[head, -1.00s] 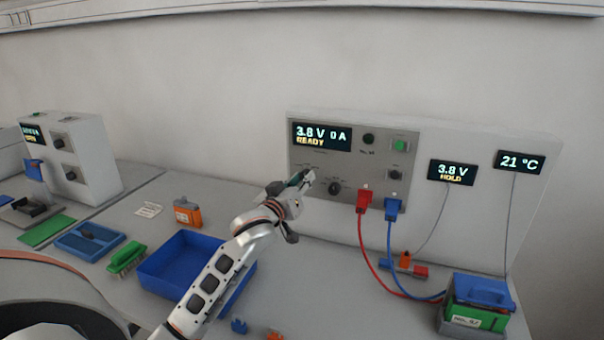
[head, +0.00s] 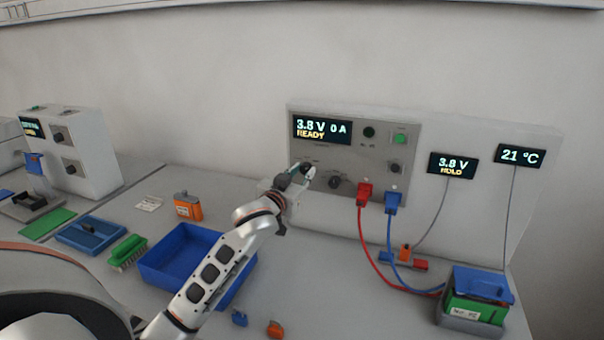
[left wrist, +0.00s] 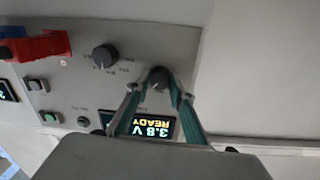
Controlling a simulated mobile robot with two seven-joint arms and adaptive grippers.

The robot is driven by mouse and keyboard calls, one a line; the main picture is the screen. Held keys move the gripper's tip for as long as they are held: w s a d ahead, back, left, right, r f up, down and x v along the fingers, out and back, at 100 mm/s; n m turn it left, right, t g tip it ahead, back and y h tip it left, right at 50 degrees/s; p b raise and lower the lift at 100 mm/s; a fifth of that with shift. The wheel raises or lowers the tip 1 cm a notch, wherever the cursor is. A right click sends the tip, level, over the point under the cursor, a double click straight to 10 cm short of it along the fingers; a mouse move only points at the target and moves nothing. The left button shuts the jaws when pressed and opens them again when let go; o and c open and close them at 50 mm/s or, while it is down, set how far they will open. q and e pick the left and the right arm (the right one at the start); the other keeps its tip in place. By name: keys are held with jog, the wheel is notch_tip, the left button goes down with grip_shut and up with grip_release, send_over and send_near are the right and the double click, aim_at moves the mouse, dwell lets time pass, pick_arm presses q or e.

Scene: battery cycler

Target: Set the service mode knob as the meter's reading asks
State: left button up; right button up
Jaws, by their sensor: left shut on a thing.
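The cycler's grey front panel (head: 410,150) has two dark dials low on its left side. My left gripper (head: 307,172) reaches the left one and mostly hides it in the head view. In the left wrist view, turned upside down, my left gripper (left wrist: 160,80) is shut around this dark knob (left wrist: 157,77), one finger on each side. The other knob (head: 335,181) stands free beside it. The dial lettering is too small to read. The cycler display (head: 322,131) reads 3.8 V, 0 A, READY. The meter (head: 452,166) reads 3.8 V, HOLD. My right gripper is out of view.
Red (head: 364,193) and blue (head: 394,201) plugs sit in the panel, with cables running to a green battery (head: 474,310). A 21 °C display (head: 521,155) is at the right. A blue tray (head: 160,280) stands below my left arm.

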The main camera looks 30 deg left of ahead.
pick_arm(q)
jog(key=o, duration=1.1)
jog(key=s+d, duration=0.2)
jog(key=s, duration=0.9)
jog(key=shift+s+d+r, duration=0.15)
jog(key=shift+s+r, duration=0.1)
jog(key=shift+s, duration=0.15)
